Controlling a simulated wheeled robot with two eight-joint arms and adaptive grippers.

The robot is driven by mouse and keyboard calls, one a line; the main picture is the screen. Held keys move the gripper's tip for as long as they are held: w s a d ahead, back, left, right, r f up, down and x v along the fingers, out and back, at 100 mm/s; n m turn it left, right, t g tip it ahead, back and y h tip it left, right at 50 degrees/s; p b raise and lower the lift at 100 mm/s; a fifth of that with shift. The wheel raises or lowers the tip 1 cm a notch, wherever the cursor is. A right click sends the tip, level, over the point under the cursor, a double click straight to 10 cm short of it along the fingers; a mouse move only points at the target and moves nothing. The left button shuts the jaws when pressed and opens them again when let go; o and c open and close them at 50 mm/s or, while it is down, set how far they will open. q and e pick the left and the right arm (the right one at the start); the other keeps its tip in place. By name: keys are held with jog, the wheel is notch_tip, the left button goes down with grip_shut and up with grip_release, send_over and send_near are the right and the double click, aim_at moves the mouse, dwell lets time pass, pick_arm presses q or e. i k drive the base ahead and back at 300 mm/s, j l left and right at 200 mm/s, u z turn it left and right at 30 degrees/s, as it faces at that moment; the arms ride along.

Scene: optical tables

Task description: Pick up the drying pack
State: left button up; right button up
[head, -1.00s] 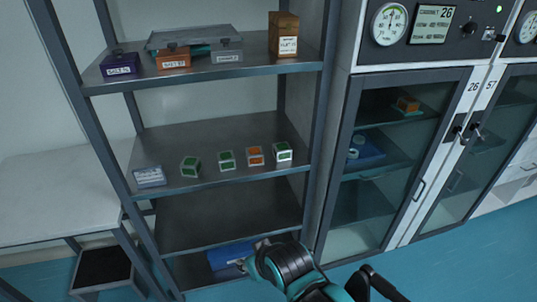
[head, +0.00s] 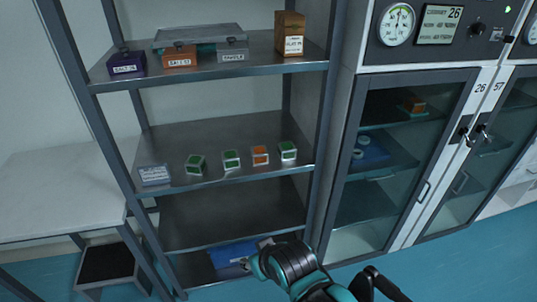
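Several small white-edged boxes stand in a row on the rack's middle shelf (head: 215,135): green-faced ones (head: 195,164), (head: 232,159), (head: 288,150) and an orange-faced one (head: 260,155). A pale blue-white labelled box (head: 154,174) sits at that shelf's left front. I cannot read its label or tell which item is the drying pack. My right arm, black and teal, reaches in at the bottom, below and in front of this shelf. Small grey tips (head: 253,254) show at its far end, largely hidden by the arm; their opening is unclear. My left gripper is out of view.
The top shelf holds a purple box (head: 126,62), an orange box (head: 180,56), a grey case (head: 232,50) and a brown box (head: 289,33). A blue item (head: 228,254) lies on the bottom shelf. Glass-door cabinets (head: 400,160) stand right, a white table (head: 60,190) left.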

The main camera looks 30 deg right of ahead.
aim_at(260, 154)
jog(key=j+z, duration=0.15)
jog(key=z, duration=0.85)
